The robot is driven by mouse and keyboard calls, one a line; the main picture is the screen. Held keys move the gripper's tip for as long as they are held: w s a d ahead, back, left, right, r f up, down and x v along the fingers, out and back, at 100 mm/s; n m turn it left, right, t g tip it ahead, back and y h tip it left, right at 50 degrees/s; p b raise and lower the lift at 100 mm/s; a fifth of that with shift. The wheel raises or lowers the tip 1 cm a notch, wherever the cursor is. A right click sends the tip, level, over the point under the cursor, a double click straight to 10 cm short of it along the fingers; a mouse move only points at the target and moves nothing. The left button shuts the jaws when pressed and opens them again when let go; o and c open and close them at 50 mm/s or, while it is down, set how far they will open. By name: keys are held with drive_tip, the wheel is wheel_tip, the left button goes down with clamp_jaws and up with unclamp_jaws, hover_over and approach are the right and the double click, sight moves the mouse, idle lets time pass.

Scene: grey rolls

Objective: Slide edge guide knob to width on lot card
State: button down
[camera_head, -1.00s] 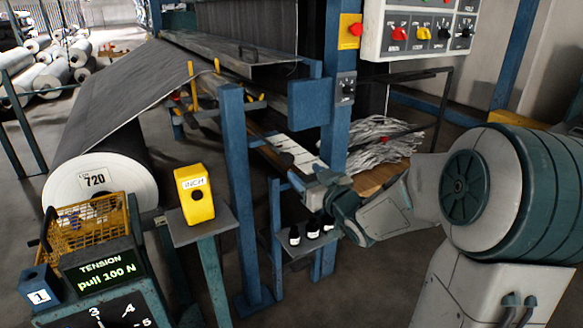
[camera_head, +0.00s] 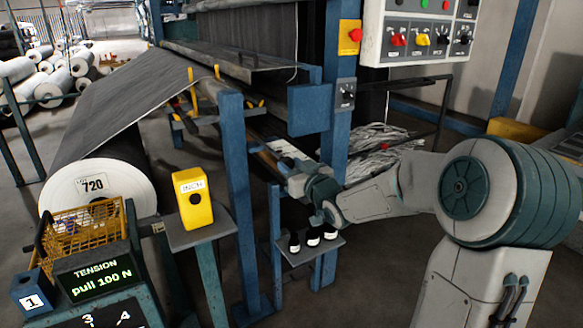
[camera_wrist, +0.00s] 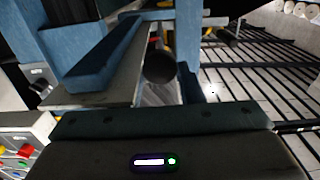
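The lot card (camera_head: 92,184) reads 720 and sits on the end face of the large white roll (camera_head: 75,205) at the left. My gripper (camera_head: 290,172) is at the rail behind the blue post, over part of a pale strip (camera_head: 283,148) there. Its fingers are too small and hidden to tell open from shut. In the wrist view, a dark round knob-like end (camera_wrist: 160,66) stands just beyond my gripper's housing, beside a blue bracket (camera_wrist: 95,60). I cannot tell whether it is the edge guide knob or touches my gripper.
A blue post (camera_head: 238,190) stands left of my gripper. A small shelf with dark bottles (camera_head: 312,236) is below it. A yellow INCH box (camera_head: 193,198) and a tension display (camera_head: 98,277) reading pull 100 N are at front left. A control panel (camera_head: 420,35) is above.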

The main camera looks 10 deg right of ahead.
drive_tip(key=shift+s+r+p, duration=0.1)
drive_tip(key=shift+s+p, duration=0.3)
drive_tip(key=shift+p, duration=0.05)
drive_tip(key=shift+s+d, duration=0.15)
drive_tip(key=shift+s, duration=0.05)
drive_tip(key=c, duration=1)
unclamp_jaws()
drive_tip(key=shift+s+d, duration=0.2)
drive_tip(key=shift+s, duration=0.3)
drive_tip(key=p+v, duration=0.3)
drive_tip(key=v, duration=0.9)
drive_tip(key=shift+s, duration=0.35)
